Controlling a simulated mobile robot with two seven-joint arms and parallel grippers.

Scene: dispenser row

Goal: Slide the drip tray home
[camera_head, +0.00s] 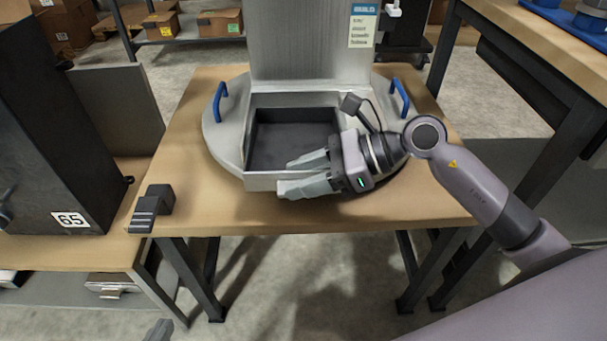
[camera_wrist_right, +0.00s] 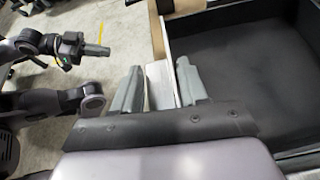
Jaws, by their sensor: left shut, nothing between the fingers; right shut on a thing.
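The drip tray (camera_head: 262,181) has a pale metal front wall and a dark, empty inside. It sits at the foot of the upright metal dispenser (camera_head: 308,45), its front part sticking out over the round grey base. My right gripper (camera_head: 294,176) is shut on the tray's front wall, with one finger inside and one outside. The right wrist view shows that wall (camera_wrist_right: 160,85) between the two fingers (camera_wrist_right: 157,88). My left gripper (camera_head: 158,331) is shut and empty, low at the left, well away from the tray; it also shows in the right wrist view (camera_wrist_right: 100,50).
Two blue handles (camera_head: 219,102) (camera_head: 400,97) stand at the sides of the round base (camera_head: 215,135). A dark ribbed block (camera_head: 154,207) is at the wooden table's front left corner. A black box marked 65 (camera_head: 70,160) stands at the left. The table front is clear.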

